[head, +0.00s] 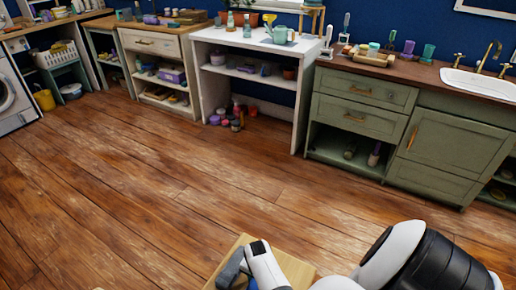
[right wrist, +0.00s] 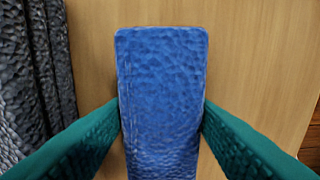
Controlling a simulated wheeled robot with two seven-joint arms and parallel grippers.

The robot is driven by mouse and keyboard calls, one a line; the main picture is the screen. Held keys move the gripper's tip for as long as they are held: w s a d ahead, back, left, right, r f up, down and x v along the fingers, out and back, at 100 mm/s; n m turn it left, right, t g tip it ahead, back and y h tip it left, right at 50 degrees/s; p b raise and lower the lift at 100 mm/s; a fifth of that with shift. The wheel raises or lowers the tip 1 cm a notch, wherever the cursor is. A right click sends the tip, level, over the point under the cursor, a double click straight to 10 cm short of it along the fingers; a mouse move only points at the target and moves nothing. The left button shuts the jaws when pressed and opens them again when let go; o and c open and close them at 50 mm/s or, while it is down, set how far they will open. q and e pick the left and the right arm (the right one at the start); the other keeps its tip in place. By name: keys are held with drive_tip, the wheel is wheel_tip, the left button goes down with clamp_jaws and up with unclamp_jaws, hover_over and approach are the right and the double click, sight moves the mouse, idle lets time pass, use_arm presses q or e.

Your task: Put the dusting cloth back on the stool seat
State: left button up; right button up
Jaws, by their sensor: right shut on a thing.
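The blue dusting cloth (right wrist: 162,65) is a narrow, textured slab in the right wrist view. My right gripper (right wrist: 160,110) is shut on it, with one teal finger against each side. Behind the cloth is a pale wooden surface, which looks like the stool seat (right wrist: 255,50). I cannot tell whether the cloth touches the seat or is just above it. In the head view the seat (head: 303,268) shows at the bottom edge, mostly covered by my right arm. My left gripper is out of view.
A dark grey, ridged thing (right wrist: 35,75) lies left of the cloth; it also shows in the head view (head: 230,269). The wooden floor (head: 150,190) beyond the stool is clear. A white shelf unit (head: 305,85) and a green cabinet (head: 400,130) stand along the wall.

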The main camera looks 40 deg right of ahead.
drive_tip(key=o, duration=1.2)
drive_tip(key=shift+r+p, duration=4)
drive_tip(key=shift+p, duration=0.35)
